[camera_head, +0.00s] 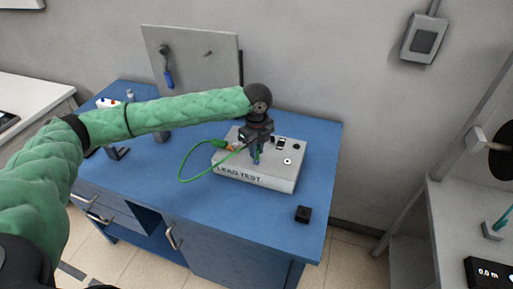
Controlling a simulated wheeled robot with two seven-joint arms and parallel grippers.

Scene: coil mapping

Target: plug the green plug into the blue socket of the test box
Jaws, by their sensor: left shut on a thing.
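The grey-white test box (263,180), marked "LEAD TEST", sits on the blue bench. My left gripper (256,157) points down over the middle of its top and is shut on the green plug, which is mostly hidden between the fingers. A thin green lead (181,170) loops out to the left of the box. Another green connector (221,143), with an orange bit beside it, is at the box's back left corner. I cannot pick out the blue socket; the gripper covers part of the top. I cannot tell whether the plug touches the box. My right gripper is out of view.
A small black block (303,214) lies on the blue bench (225,215) right of the box's front. A grey board (200,65) with a blue-handled tool stands behind. A black switch and a round socket show on the box's right top. The bench front is mostly clear.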

